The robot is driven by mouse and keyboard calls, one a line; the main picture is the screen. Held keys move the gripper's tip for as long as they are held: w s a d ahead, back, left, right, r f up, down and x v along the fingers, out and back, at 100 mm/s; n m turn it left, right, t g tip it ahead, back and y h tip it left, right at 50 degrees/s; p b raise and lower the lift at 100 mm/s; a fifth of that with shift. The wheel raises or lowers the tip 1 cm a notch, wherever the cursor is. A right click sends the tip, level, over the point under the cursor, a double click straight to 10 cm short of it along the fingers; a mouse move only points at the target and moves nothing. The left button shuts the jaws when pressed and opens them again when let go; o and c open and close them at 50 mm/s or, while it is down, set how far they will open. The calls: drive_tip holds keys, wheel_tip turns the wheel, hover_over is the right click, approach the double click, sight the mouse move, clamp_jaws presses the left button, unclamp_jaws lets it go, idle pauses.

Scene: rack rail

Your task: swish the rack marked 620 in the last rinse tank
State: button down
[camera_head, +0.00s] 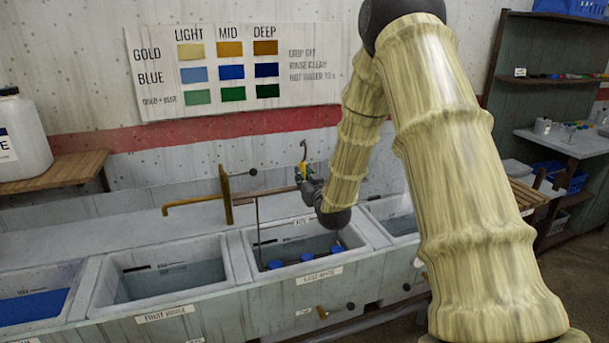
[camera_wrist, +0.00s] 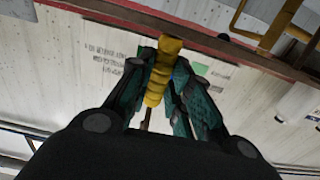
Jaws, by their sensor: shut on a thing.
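My gripper (camera_head: 305,175) is above the back of the last rinse tank (camera_head: 364,247), seen from the side. In the wrist view my gripper (camera_wrist: 158,85) is shut on a yellow ribbed handle (camera_wrist: 162,68), which also shows in the head view (camera_head: 302,168). A thin dark rod (camera_head: 258,235) runs down into this tank. Several blue pieces (camera_head: 306,257) of a rack sit low in the tank, at or in the water. The join between handle and rack is partly hidden by my arm. I cannot read a 620 mark.
The first rinse tank (camera_head: 96,292) is left of it, and a tank of blue liquid (camera_head: 35,307) is further left.

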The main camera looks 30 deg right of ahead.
wheel_tip(320, 180, down, 6)
drive_tip(key=b, duration=0.3)
drive_tip(key=shift+r, duration=0.2)
drive_tip(key=shift+s, duration=0.15)
drive_tip(key=shift+s+a, duration=0.2)
drive_tip(key=shift+s, duration=0.45)
drive_tip(key=shift+w, duration=0.25)
drive_tip(key=shift+b+x, duration=0.4)
drive_tip(key=shift+x, duration=1)
drive_tip(key=shift+r, duration=0.15)
idle(2.0)
